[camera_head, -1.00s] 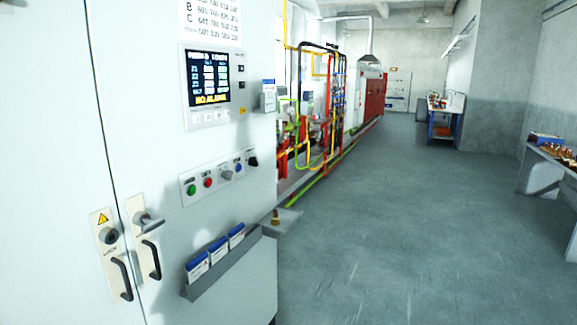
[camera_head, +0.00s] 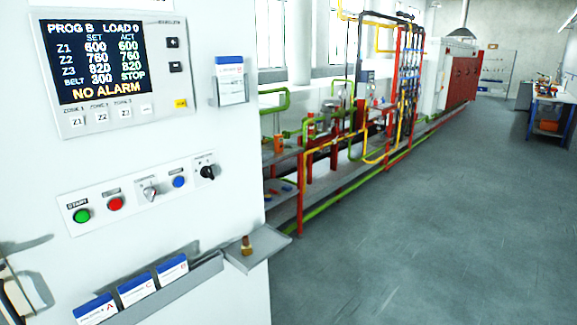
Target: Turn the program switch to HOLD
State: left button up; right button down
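A control strip (camera_head: 107,222) on the white cabinet carries a green button (camera_head: 82,216), a red button (camera_head: 115,204), a grey rotary switch (camera_head: 149,190), a blue button (camera_head: 179,182) and a black rotary knob (camera_head: 207,172). The small labels around the rotary controls are too small to read, so I cannot tell which one is the program switch or where HOLD lies. A display (camera_head: 102,61) above reads PROG B, LOAD 0, BELT 300 STOP and NO ALARM.
A grey rack (camera_head: 170,291) with blue-and-white cards juts out below the strip. A small shelf (camera_head: 256,245) with a brass-coloured item sticks out at the cabinet's right edge. Pipework (camera_head: 402,85) runs behind. The floor (camera_head: 430,220) to the right is clear.

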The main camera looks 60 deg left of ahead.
aim_at(206, 172)
jog(key=u, duration=0.15)
jog(key=i, duration=1.25)
jog(key=u, duration=0.9)
jog(key=i, duration=0.8)
jog(key=u, duration=0.95)
